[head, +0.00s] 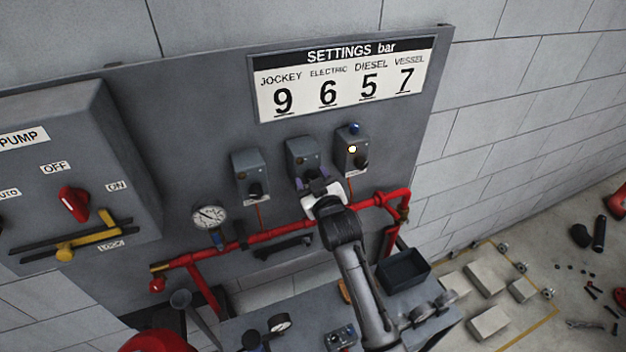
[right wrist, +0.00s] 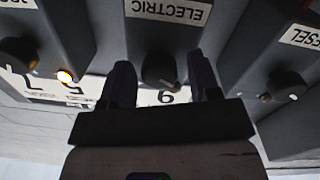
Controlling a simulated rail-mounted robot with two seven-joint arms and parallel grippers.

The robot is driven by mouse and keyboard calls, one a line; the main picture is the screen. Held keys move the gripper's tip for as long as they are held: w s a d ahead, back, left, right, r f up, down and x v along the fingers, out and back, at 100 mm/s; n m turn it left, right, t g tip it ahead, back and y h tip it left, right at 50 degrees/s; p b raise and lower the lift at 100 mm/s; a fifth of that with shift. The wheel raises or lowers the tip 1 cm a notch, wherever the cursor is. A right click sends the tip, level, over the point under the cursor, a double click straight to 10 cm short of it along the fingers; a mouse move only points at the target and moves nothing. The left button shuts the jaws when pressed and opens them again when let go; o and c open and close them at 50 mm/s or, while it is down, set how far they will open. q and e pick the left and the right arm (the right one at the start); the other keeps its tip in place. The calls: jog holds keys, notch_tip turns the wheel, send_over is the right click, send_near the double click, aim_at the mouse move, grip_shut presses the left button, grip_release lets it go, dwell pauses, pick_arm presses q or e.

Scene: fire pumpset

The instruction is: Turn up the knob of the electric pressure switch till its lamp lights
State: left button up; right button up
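The electric pressure switch (head: 301,152) is the middle of three grey boxes on the panel. In the right wrist view its upside-down label (right wrist: 168,11) reads ELECTRIC. Its black knob (right wrist: 158,68) sits between the two fingers of my right gripper (right wrist: 162,82), with a small gap on each side. My right gripper (head: 316,186) is open around the knob and hides it in the head view. The electric switch's lamp (head: 313,161) looks dull and unlit in the head view. My left gripper is out of view.
The right-hand switch box (head: 349,138) has a lit lamp (head: 352,149); the DIESEL box (right wrist: 290,65) is on the other side. A settings board (head: 345,82) shows 6 under ELECTRIC. A red pipe (head: 275,233) runs below the boxes, with a gauge (head: 209,217) at left.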

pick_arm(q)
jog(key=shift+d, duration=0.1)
pick_arm(e)
jog(key=shift+o, duration=0.2)
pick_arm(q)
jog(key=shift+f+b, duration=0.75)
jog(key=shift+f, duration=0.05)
pick_arm(e)
jog(key=v, duration=1.3)
jog(key=shift+s+d, duration=0.15)
jog(key=shift+s, duration=0.25)
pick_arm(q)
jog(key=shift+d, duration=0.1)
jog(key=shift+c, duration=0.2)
